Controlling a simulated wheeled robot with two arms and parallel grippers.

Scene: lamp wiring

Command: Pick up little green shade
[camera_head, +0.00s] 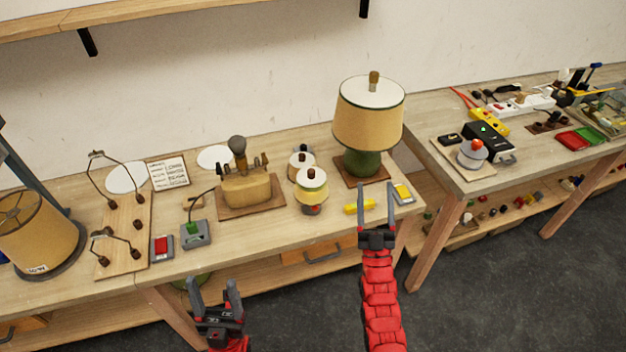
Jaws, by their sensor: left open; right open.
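Two small lamp-like pieces with white tops and dark knobs stand at mid-bench. The front small shade (311,188) is cream-yellow with what looks like a thin green edge, above a dark and red foot. The rear small shade (300,161) is partly hidden behind it. No plainly all-green little shade shows. My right gripper (376,192) is open and empty near the bench's front edge, to the right of the front small shade. My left gripper (214,287) is open and empty, low in front of the bench.
A big lamp (368,116) with a green base stands behind. A brush-topped wooden block (246,190), a green-buttoned box (195,233), a red-switched box (162,247) and wire frames (124,225) lie left. A yellow piece (359,206) lies near my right gripper. A second bench (520,160) stands right.

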